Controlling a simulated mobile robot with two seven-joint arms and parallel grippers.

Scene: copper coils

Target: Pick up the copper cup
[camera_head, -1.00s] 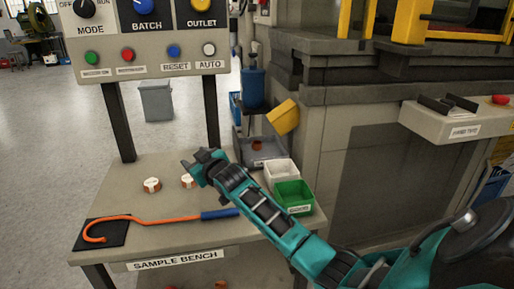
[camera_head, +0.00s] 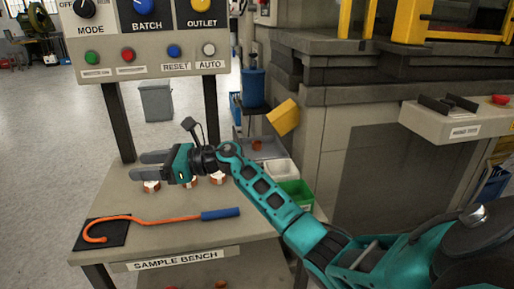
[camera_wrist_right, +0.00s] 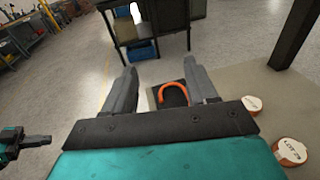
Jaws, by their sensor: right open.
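Three small copper-coloured round pieces with white tops stand on the sample bench (camera_head: 250,215): a left one (camera_head: 151,187), a middle one (camera_head: 190,184) and a right one (camera_head: 217,179). I cannot tell which is the copper cup. My right gripper (camera_head: 136,165) is open and empty above the row, its fingers pointing left and partly covering the pieces. In the right wrist view, its fingers (camera_wrist_right: 165,85) are apart with nothing between them; two labelled pieces (camera_wrist_right: 251,103) (camera_wrist_right: 290,152) lie to the right. What looks like my left gripper (camera_wrist_right: 38,140) shows small at the left edge.
An orange hook with a blue handle (camera_head: 220,213) lies on the bench, its tip over a black mat (camera_head: 112,238). A white bin (camera_head: 282,170) and a green bin (camera_head: 300,193) stand at the right. Panel posts (camera_head: 212,112) rise behind the bench.

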